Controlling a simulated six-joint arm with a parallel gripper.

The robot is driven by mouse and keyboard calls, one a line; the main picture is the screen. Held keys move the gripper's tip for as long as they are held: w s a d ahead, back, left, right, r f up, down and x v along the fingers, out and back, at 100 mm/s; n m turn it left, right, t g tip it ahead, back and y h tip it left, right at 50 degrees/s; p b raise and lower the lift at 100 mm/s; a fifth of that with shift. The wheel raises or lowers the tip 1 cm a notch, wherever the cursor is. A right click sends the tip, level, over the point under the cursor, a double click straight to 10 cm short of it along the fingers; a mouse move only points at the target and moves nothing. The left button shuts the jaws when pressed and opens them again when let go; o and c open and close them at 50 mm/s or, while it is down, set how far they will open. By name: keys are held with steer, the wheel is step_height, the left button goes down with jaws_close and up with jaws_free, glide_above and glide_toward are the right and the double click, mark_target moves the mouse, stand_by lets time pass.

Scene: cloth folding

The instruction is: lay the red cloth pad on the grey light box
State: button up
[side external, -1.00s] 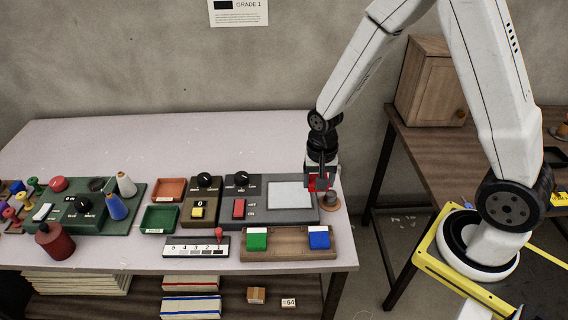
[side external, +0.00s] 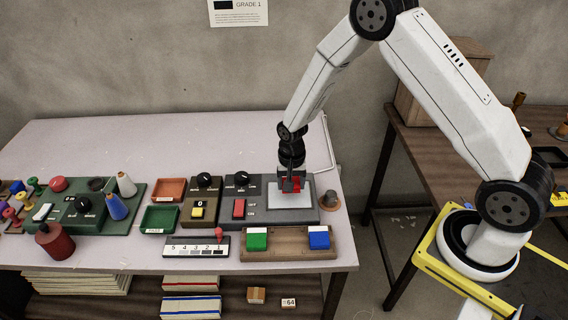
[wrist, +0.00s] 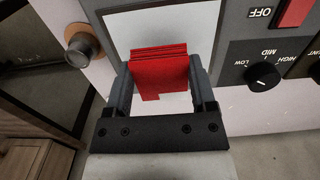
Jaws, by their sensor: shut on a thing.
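The red cloth pad (wrist: 160,73) is held between the two fingers of my gripper (wrist: 161,80) in the wrist view. It looks folded in layers. In the side view the red pad (side external: 291,184) shows at the tip of my gripper (side external: 291,182), over the pale panel of the grey light box (side external: 268,215). In the wrist view the light box's white panel (wrist: 195,28) lies behind the pad. I cannot tell whether the pad touches the panel.
A red switch (side external: 239,208) and a black knob (side external: 241,178) sit on the box's left part. A wooden tray (side external: 289,254) with a green block (side external: 257,240) and a blue block (side external: 318,238) lies in front. A round brown knob-like piece (side external: 330,199) stands to the right.

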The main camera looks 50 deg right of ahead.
mark_target(289, 198)
steer(key=shift+w+f, duration=0.3)
steer(key=shift+f, duration=1.55)
steer(key=shift+f, duration=0.1)
steer(key=o, duration=1.3)
steer(key=shift+c, duration=0.2)
steer(key=shift+r, duration=6.1)
